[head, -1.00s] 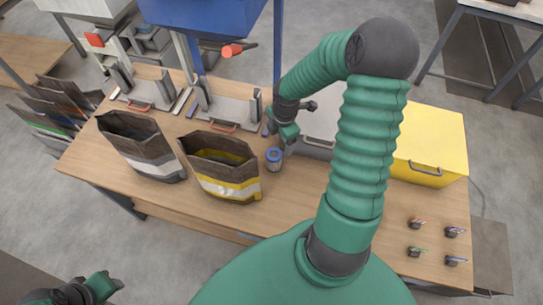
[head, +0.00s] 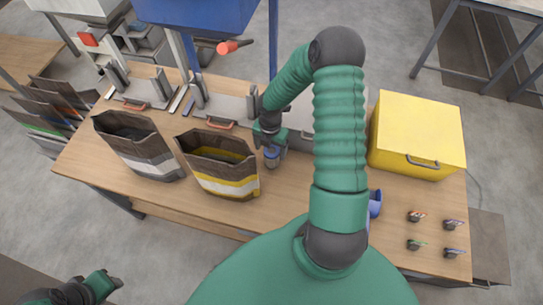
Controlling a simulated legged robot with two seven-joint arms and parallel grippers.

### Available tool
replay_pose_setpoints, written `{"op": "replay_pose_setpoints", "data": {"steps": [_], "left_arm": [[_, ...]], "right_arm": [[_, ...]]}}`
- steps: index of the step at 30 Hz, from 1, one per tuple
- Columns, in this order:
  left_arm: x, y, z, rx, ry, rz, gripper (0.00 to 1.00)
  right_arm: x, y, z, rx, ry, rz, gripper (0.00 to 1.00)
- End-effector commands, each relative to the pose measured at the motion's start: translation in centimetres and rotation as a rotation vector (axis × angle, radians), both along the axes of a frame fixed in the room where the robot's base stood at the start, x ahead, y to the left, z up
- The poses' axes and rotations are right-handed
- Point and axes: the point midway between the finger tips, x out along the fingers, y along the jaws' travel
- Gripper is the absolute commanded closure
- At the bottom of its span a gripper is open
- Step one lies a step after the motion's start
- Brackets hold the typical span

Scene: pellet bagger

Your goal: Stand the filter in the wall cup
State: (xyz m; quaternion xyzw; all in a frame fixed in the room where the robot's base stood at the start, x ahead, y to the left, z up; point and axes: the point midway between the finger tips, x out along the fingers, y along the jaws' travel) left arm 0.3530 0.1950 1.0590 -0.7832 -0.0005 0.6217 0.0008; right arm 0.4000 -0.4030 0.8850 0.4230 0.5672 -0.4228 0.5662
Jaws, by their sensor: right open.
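A small round object with a blue rim (head: 271,155), which looks like the filter, stands on the workbench just right of the yellow-striped bag. My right gripper (head: 272,148) is open, close over it, and hides part of it. I cannot tell whether they touch. I cannot make out the wall cup with certainty. A blue rounded object (head: 375,203) shows on the bench, partly hidden behind my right arm. My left gripper (head: 104,284) is at the bottom left, away from the bench; its jaws are too small to judge.
A brown bag with a yellow stripe (head: 222,170) and one with a grey stripe (head: 135,150) stand open on the workbench (head: 292,185). A yellow box (head: 420,130) and several small clips are at the right. A blue hopper (head: 190,12) hangs above the back edge.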

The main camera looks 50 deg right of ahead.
Motion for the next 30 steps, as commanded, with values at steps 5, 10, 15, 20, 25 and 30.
{"op": "replay_pose_setpoints", "data": {"steps": [5, 10, 15, 20, 25, 30], "left_arm": [[0.0, 0.0, 0.2, 0.0, 0.0, 0.0, 0.64], [0.0, 0.0, 0.2, 0.0, 0.0, 0.0, 0.64], [0.0, 0.0, 0.2, 0.0, 0.0, 0.0, 0.64], [0.0, 0.0, 0.2, 0.0, 0.0, 0.0, 0.64], [0.0, 0.0, 0.2, 0.0, 0.0, 0.0, 0.64], [0.0, 0.0, 0.2, 0.0, 0.0, 0.0, 0.64]], "right_arm": [[-0.2, -0.1, -3.1, 0.001, 0.002, 0.001, 0.21], [-0.2, -0.2, -3.6, 0.0, 0.001, 0.0, 0.21], [-0.2, -0.2, -3.6, 0.001, 0.001, 0.0, 0.32], [-0.2, -0.2, -3.6, 0.001, 0.001, 0.0, 0.53], [-0.2, -0.2, -3.6, 0.001, 0.001, 0.0, 0.75], [-0.2, -0.2, -3.6, 0.0, 0.001, 0.0, 0.97]]}}
